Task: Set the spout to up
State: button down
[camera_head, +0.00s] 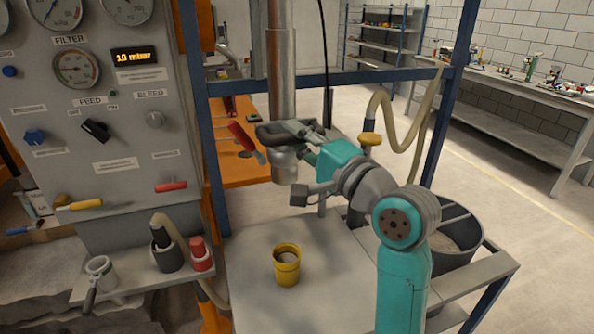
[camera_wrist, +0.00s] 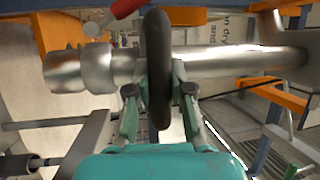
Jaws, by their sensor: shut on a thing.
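A grey metal pipe (camera_head: 283,75) hangs down vertically, with a wider metal end (camera_head: 286,168) above the table; I take this as the spout. A thick black ring (camera_head: 270,133) surrounds the pipe just above that end. In the wrist view the pipe (camera_wrist: 225,63) lies across the picture, its wide end (camera_wrist: 75,70) at left, and the black ring (camera_wrist: 158,40) stands upright in the middle. My gripper (camera_head: 303,130) reaches the ring from the right. In the wrist view my gripper (camera_wrist: 160,95) has one finger on each side of the ring and is shut on it.
A yellow cup (camera_head: 287,265) stands on the grey table (camera_head: 340,275) below the pipe. A red-handled lever (camera_head: 244,138) is left of the ring. A blue frame post (camera_head: 208,150) and control panel (camera_head: 130,130) stand left. A hose (camera_head: 410,115) and dark bin (camera_head: 457,228) are right.

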send_near(276, 85)
jog(key=x, duration=0.4)
jog(key=shift+a+r, duration=0.1)
jog(key=shift+r, duration=0.1)
jog(key=c, duration=1)
grip_release()
jog(key=shift+c, duration=0.2)
jog(key=shift+w, duration=0.1)
jog(key=shift+f, duration=0.1)
jog(key=shift+f, duration=0.1)
jog(key=v, duration=1.2)
jog(key=shift+a, duration=0.1)
